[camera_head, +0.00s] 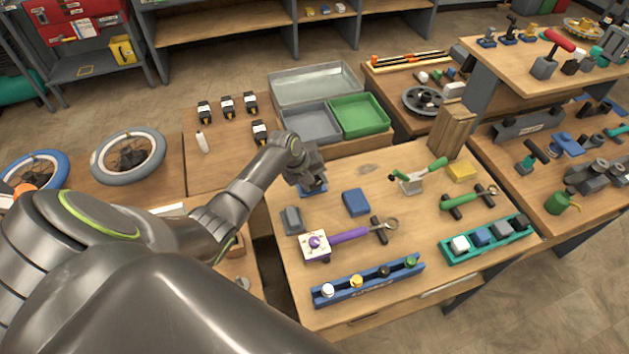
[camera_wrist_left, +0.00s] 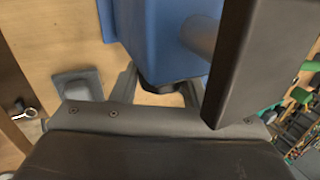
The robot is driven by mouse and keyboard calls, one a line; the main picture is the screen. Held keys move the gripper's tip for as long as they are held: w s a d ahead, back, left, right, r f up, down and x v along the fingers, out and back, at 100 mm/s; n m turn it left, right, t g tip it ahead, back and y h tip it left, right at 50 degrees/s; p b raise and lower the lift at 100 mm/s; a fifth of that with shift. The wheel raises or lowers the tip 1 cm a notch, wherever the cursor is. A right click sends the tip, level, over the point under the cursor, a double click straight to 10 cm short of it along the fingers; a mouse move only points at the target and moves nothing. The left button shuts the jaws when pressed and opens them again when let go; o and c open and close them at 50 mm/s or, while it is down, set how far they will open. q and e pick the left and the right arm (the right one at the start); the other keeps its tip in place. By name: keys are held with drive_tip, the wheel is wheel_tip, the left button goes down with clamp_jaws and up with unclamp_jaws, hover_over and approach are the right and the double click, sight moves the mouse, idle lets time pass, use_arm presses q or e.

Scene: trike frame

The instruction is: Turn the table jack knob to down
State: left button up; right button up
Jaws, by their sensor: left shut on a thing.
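My left gripper (camera_head: 312,176) reaches in from the left over the back left of the wooden table. It is right above a blue thing (camera_head: 314,190), which I take to be the table jack; the gripper and wrist hide much of it. In the left wrist view the blue body (camera_wrist_left: 150,35) fills the top middle, with a greyish round post (camera_wrist_left: 200,35) on it. A dark rounded part, likely the knob (camera_wrist_left: 162,90), sits between the fingertips, and the gripper is shut on it. The knob's turn position cannot be read. My right gripper is not in view.
A blue block (camera_head: 356,202) and a grey block (camera_head: 292,219) are close by. A purple-handled tool (camera_head: 345,237), a blue rack (camera_head: 368,281) and a green-handled clamp (camera_head: 412,181) share the table. Grey and green trays (camera_head: 360,117) stand behind.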

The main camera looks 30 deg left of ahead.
use_arm(q)
drive_tip(key=o, duration=1)
drive_tip(key=shift+c, duration=0.2)
drive_tip(key=shift+r, duration=0.1)
drive_tip(key=b+v, duration=0.3)
drive_tip(key=v, duration=1.4)
drive_tip(key=shift+s+a+r, duration=0.1)
